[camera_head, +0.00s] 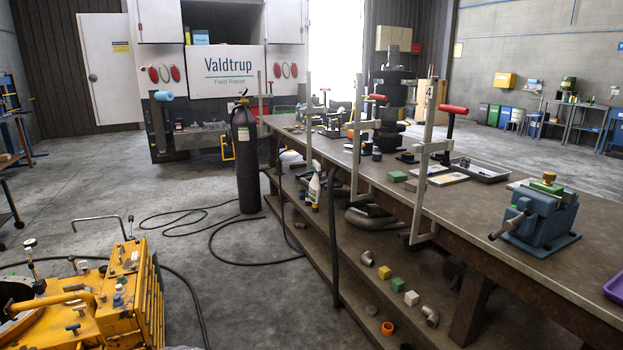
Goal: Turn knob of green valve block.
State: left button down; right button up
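On the right part of the long workbench (478,205) stands a blue vise (540,222) with a grey handle. The block's lower part is hidden by the vise. A flat green block (396,176) lies farther along the bench, and no knob can be made out on it. Neither of my grippers is in view.
Upright clamps with red handles (454,109) line the bench edge. A purple tray (614,288) is at the far right. A dark gas cylinder (245,155) and hoses stand left of the bench. A yellow machine (125,285) fills the lower left. Open floor lies between.

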aim_at(548, 177)
jog(key=z, duration=1.3)
